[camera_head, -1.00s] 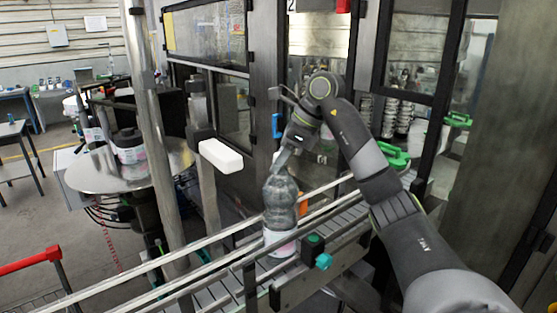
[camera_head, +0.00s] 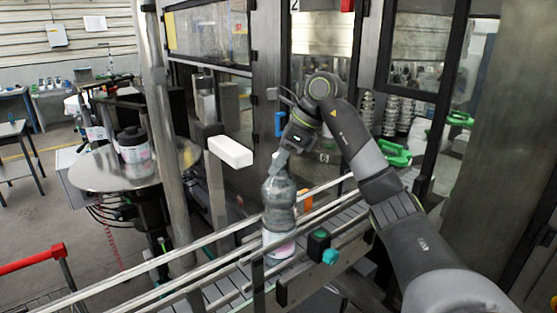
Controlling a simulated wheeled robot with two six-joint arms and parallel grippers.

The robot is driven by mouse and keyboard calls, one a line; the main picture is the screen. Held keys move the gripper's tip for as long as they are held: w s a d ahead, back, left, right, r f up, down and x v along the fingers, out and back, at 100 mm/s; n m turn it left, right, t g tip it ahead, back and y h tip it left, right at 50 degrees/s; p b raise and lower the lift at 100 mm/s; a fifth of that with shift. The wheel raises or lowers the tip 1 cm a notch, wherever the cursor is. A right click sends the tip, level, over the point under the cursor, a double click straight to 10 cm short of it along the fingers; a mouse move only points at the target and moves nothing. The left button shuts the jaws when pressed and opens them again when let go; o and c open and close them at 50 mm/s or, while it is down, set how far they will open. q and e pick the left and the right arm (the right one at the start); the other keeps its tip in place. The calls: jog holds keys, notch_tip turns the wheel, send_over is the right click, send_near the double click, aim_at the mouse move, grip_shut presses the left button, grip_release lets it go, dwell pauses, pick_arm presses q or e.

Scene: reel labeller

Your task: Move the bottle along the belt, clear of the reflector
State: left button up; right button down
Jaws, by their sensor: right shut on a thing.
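A clear grey plastic bottle (camera_head: 279,205) with a pale label low on its body stands upright on the belt (camera_head: 218,290), between the guide rails. My right gripper (camera_head: 282,162) comes down from above and is shut on the bottle's neck, which its fingers partly hide. A small orange part (camera_head: 306,199) shows just right of the bottle, behind the belt; I cannot tell whether it is the reflector. My left gripper is not in view.
A white box-shaped part (camera_head: 230,152) juts out left of the bottle, above the far rail. A steel post and a round metal table (camera_head: 100,172) with a dark-capped container stand further left. Framed machine doors with green handles (camera_head: 396,155) are behind my right arm.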

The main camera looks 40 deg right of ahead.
jog(key=shift+a, duration=0.1)
jog(key=c, duration=1)
grip_release()
jog(key=shift+s, duration=0.1)
jog(key=shift+c, duration=0.2)
